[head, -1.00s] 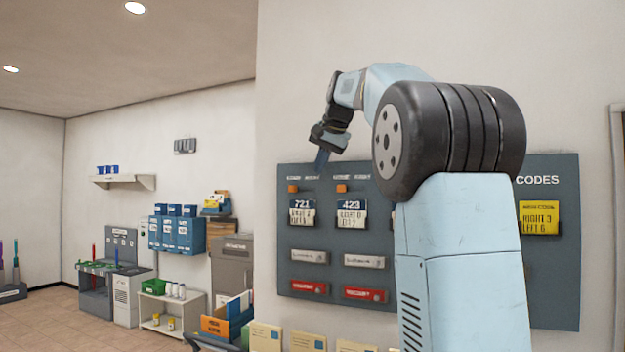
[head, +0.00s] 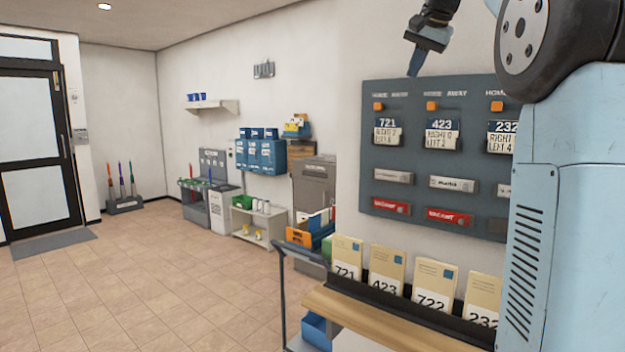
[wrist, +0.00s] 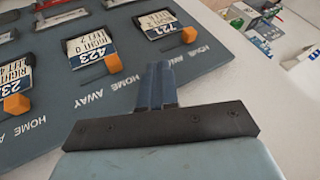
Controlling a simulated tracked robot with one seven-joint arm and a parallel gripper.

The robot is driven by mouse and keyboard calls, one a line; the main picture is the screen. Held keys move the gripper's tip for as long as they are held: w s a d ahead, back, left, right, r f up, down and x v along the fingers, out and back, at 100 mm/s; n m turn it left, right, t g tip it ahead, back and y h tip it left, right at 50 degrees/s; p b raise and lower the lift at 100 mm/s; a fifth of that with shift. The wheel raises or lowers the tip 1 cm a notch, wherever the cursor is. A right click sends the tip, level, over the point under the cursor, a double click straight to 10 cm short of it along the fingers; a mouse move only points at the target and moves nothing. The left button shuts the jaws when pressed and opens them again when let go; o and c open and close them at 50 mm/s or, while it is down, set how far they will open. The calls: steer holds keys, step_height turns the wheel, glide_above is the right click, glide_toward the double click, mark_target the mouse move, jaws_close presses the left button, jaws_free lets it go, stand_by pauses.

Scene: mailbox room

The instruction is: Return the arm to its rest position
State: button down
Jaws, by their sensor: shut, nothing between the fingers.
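My gripper (head: 414,70) is at the top right of the head view, in front of the upper part of the grey wall board. Its fingers point down and are shut with nothing between them. In the wrist view my gripper (wrist: 157,70) shows two blue fingers together, over the board's edge near the HOME AWAY labels. It appears apart from the board. My arm is raised and bent, and its upper part runs out of the head view.
The wall board (head: 375,155) carries orange sliders, numbered cards and red labels. Below it, a wooden-topped cart (head: 350,308) holds numbered envelopes (head: 388,268). A shelf unit (head: 262,222) and blue boxes (head: 262,157) stand farther back. The tiled floor (head: 150,275) at left is clear.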

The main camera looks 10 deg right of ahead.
steer(key=s+a+f+n, duration=0.2)
steer(key=s+a+f, duration=0.1)
steer(key=s+f, duration=0.7)
steer(key=s+a+f+n+g, duration=0.1)
steer(key=s+a+f+n, duration=0.2)
steer(key=s+f, duration=0.8)
steer(key=s+a+f+n, duration=0.2)
steer(key=s+a+f, duration=0.3)
steer(key=s+f, duration=0.6)
step_height(320, 180, down, 5)
steer(key=shift+a+f+n+g+h, duration=0.15)
steer(key=shift+n+g+h, duration=0.15)
steer(key=shift+g+h, duration=0.1)
